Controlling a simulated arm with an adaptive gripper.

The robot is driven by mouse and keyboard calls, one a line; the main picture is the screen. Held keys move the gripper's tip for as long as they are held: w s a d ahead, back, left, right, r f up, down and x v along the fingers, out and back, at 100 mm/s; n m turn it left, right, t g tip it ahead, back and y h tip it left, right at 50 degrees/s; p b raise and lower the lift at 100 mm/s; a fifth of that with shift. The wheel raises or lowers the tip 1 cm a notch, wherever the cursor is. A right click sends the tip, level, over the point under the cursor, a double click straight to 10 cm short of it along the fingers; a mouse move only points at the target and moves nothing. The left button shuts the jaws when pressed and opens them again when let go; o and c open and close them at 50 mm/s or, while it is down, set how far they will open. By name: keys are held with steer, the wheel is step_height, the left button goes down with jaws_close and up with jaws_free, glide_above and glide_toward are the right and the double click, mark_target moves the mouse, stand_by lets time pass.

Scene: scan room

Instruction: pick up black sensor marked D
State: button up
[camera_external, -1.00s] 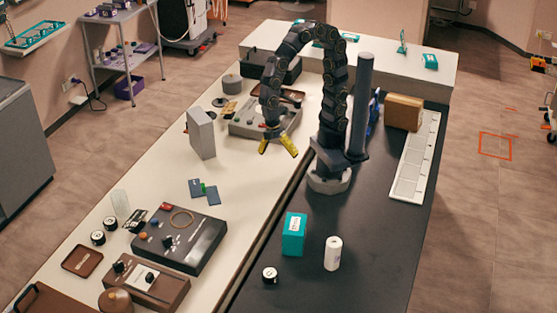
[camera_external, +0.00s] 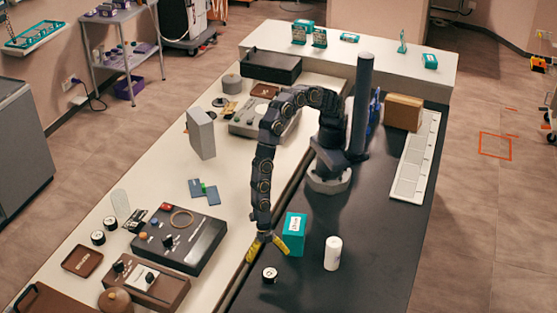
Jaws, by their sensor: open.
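My gripper (camera_external: 268,254) has yellow fingers, spread apart and empty. It hangs near the left edge of the black worktop, beside the teal box. A small black round sensor (camera_external: 269,275) with a white top lies on the black worktop, just below the gripper in the picture and apart from it. Two similar black sensors stand on the white table at the left: one sensor (camera_external: 98,237) in front and another sensor (camera_external: 110,223) behind it. The letters on their tops are too small to read surely.
A teal box (camera_external: 294,234) stands right beside the gripper, with a white cylinder (camera_external: 333,253) to its right. A black control box (camera_external: 200,250) and a brown device (camera_external: 165,290) lie to the left. The front right of the black worktop is clear.

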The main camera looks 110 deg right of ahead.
mark_target(269, 272)
steer(key=x, duration=0.6)
steer(key=shift+w+d, duration=0.1)
steer(key=shift+w, duration=0.05)
steer(key=c, duration=1.2)
